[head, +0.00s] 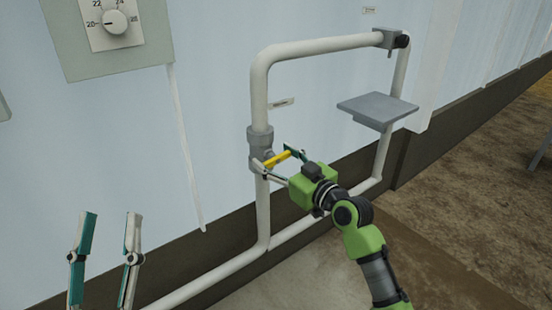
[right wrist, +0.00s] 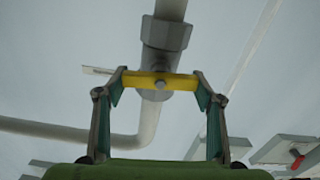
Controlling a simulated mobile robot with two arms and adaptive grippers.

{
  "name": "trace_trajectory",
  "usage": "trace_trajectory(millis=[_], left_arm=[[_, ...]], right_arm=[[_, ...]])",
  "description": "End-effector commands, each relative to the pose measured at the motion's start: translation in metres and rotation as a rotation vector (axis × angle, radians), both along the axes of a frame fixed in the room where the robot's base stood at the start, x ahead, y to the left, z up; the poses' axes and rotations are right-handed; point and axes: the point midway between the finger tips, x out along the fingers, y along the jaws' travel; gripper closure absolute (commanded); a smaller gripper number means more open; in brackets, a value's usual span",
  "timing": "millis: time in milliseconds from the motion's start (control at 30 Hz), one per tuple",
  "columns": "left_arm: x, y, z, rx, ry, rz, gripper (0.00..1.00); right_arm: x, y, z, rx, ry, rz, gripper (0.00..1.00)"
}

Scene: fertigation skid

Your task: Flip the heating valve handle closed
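The heating valve (head: 262,146) sits on the left upright of a white pipe loop on the wall. Its yellow handle (head: 278,160) lies crosswise to the pipe, and it also shows level across the right wrist view (right wrist: 160,80). My right gripper (head: 279,157) is at the handle, its fingers wide apart, one at each end of the bar. The fingertips look very near or touching the bar ends; I cannot tell whether they press on it. My left gripper (head: 106,222) is open and empty at the lower left, away from the valve.
A thermostat box (head: 110,30) with a dial hangs at the upper left. A grey shelf plate (head: 377,108) juts out right of the valve, within the pipe loop. The lower pipe (head: 215,276) runs along the wall base. The floor at the right is mostly clear.

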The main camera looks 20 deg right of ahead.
Motion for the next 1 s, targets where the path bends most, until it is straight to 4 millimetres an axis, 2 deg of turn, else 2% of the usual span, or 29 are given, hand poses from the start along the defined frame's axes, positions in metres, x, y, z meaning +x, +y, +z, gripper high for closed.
trace_trajectory(millis=[133, 333, 533, 867, 900, 967, 1000], left_arm=[[0.004, 0.0, -0.003, 0.007, 0.026, 0.001, 0.6], [0.023, -0.001, -0.038, 0.06, 0.213, 0.012, 0.6], [0.032, 0.0, -0.067, 0.097, 0.347, 0.019, 0.6], [0.033, 0.001, -0.073, 0.102, 0.367, 0.021, 0.6], [0.033, 0.001, -0.073, 0.102, 0.366, 0.021, 0.6], [0.033, 0.001, -0.072, 0.102, 0.366, 0.021, 0.6], [0.033, 0.001, -0.072, 0.102, 0.366, 0.021, 0.6]], right_arm=[[0.0, 0.0, 0.001, 0.009, 0.003, 0.0, 0.6], [0.0, -0.001, 0.002, 0.065, 0.025, 0.001, 0.6], [0.0, 0.0, 0.0, 0.109, 0.041, 0.001, 0.6], [0.0, -0.001, -0.001, 0.118, 0.043, 0.001, 0.6], [0.0, -0.001, -0.001, 0.118, 0.043, 0.001, 0.36], [0.0, -0.001, -0.001, 0.117, 0.044, 0.001, 0.21], [0.0, -0.001, -0.001, 0.117, 0.044, 0.001, 0.21]])
